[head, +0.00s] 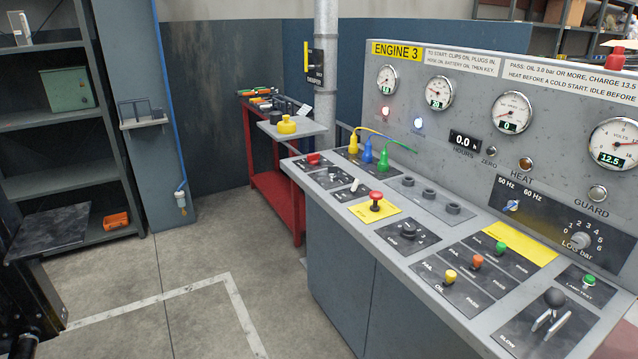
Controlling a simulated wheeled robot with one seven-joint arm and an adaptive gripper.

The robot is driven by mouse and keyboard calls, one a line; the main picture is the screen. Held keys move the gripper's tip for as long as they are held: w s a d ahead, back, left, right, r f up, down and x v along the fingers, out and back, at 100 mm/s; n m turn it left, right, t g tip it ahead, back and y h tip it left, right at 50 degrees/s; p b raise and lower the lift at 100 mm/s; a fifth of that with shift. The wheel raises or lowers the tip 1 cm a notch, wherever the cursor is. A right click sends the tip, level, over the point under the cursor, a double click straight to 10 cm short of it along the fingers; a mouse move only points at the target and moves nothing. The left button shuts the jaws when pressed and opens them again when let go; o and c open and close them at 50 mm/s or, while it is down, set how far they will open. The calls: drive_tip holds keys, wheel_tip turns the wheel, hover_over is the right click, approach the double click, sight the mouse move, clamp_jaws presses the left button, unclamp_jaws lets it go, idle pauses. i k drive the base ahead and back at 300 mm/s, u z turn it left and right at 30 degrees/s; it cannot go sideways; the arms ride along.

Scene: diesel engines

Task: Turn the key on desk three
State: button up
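Desk three is the grey console (340,262) with the yellow label "ENGINE 3" (397,52) on its upright panel. On its sloping top sits a round dark rotary switch (408,231) on a black plate, in front of a red mushroom button (376,199) on a yellow plate. A smaller switch with a pale part (333,177) sits further left. I cannot tell from here which of these holds the key, or its position. My gripper is not in view; only a dark part of my own body shows at the lower left.
Yellow, blue and green plugs (367,151) stand at the desk's back left. A lever (552,310) rises at the right front. A red cart (272,190) and shelving (52,130) stand behind. The floor left of the desk is clear.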

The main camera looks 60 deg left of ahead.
sight(332, 169)
drive_tip(key=k, duration=0.1)
drive_tip(key=u, duration=3)
drive_tip(key=k, duration=0.9)
drive_tip(key=z, duration=0.95)
drive_tip(key=i, duration=1.25)
drive_tip(key=u, duration=0.6)
drive_tip(key=i, duration=1)
drive_tip(key=u, duration=0.2)
